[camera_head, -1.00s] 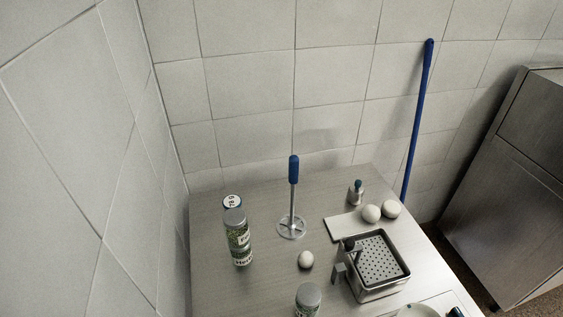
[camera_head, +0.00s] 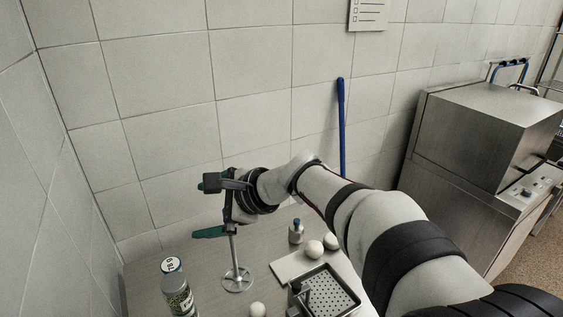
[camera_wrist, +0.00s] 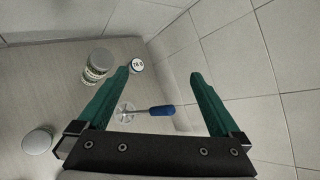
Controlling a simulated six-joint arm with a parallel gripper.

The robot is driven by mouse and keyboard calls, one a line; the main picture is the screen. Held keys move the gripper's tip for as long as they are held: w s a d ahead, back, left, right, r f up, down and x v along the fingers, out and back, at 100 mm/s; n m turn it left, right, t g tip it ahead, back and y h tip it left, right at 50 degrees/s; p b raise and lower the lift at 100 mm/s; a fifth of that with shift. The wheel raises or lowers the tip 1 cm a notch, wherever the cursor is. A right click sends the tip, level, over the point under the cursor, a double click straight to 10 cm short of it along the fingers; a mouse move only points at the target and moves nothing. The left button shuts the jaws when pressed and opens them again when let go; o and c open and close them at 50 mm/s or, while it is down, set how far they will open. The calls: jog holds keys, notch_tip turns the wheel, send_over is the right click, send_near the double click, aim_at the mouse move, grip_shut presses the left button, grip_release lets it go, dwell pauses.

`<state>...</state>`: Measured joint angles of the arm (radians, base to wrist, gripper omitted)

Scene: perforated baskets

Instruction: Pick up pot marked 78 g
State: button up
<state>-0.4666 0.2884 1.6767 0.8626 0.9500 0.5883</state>
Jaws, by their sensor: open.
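The pot marked 78 g (camera_head: 171,265) is a small round pot with a white labelled top, standing on the table behind a jar with a grey lid. It also shows in the wrist view (camera_wrist: 137,66), just beyond the tip of the left-hand finger. My gripper (camera_head: 206,208) has green fingers spread wide, with nothing held. It is above the table, up and to the right of the pot in the head view. In the wrist view my gripper (camera_wrist: 159,75) points past the pot toward the wall. The pot's lower side is mostly hidden.
A blue-handled masher (camera_head: 237,278) stands near, below my gripper. Eggs (camera_head: 315,249), a white board (camera_head: 287,268), a small bottle (camera_head: 296,231) and a perforated basket (camera_head: 352,303) are to the right. Tiled walls border the table.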

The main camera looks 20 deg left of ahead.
jog(key=w+a+f+m+t+y, duration=0.1)
jog(key=w+a+f+m, duration=0.15)
jog(key=a, duration=0.45)
jog(key=w+a+f+m+y, duration=0.1)
jog(key=w+a+f+m, duration=0.15)
jog(key=a, duration=0.35)
jog(key=m, duration=0.3)
send_over(177, 269)
notch_tip(177, 269, down, 4)
jog(key=shift+t, duration=0.4)
jog(key=f, duration=0.7)
jog(key=d+f, duration=0.1)
jog(key=f, duration=1.3)
jog(key=shift+s+d+f, duration=0.2)
jog(key=x, duration=0.2)
jog(key=shift+a+f, duration=0.15)
jog(key=shift+f, duration=0.2)
jog(key=shift+w+a+f, duration=0.1)
jog(key=shift+w+a, duration=0.1)
jog(key=shift+a, duration=0.1)
